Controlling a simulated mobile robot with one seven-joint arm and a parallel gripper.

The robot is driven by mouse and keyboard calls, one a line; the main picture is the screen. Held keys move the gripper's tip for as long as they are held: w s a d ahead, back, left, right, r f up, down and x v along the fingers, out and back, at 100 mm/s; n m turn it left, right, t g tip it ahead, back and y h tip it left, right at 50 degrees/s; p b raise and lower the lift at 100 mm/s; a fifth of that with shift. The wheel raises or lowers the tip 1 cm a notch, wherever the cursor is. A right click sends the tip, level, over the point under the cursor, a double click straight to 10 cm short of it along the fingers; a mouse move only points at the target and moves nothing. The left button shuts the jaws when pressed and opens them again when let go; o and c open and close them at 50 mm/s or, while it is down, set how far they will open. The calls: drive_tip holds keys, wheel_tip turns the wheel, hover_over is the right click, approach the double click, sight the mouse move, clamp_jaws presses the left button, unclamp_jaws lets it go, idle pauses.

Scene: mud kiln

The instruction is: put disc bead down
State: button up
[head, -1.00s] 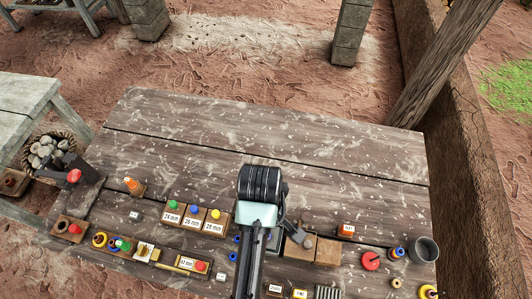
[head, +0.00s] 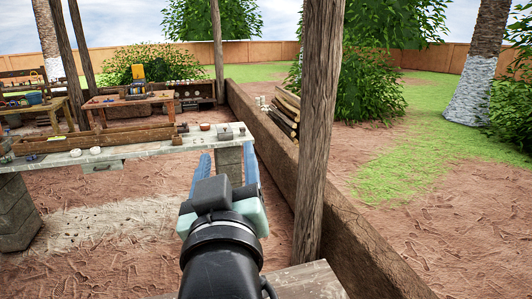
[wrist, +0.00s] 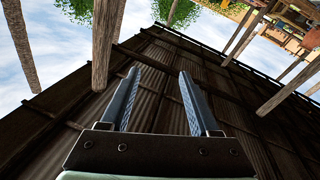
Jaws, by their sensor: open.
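My gripper (head: 225,165) is raised in front of the head camera, pointing away from me toward the far bench. Its two blue fingers stand apart, with nothing visible between them. The wrist view also shows the gripper (wrist: 157,85) open and empty, with a corrugated roof and sky beyond it. I cannot make out a disc bead in either current view.
A grey bench (head: 140,148) beyond my gripper carries a long wooden trough (head: 95,138) and small items. A wooden post (head: 318,130) and a low mud wall (head: 275,165) stand to the right. A corner of the near table (head: 305,282) shows at the bottom.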

drive_tip(key=s+d+r+m+t+h, duration=0.1)
drive_tip(key=s+r+t, duration=0.3)
drive_tip(key=r, duration=0.5)
drive_tip(key=s+d+r+m+t+h, duration=0.1)
drive_tip(key=s+d+r+m+t, duration=0.2)
drive_tip(key=s+r, duration=0.5)
wheel_tip(320, 180, up, 3)
drive_tip(key=shift+s+d+f+t, duration=0.2)
drive_tip(key=shift+s+d+t, duration=0.1)
drive_tip(key=shift+d+t, duration=0.35)
drive_tip(key=shift+c, duration=0.3)
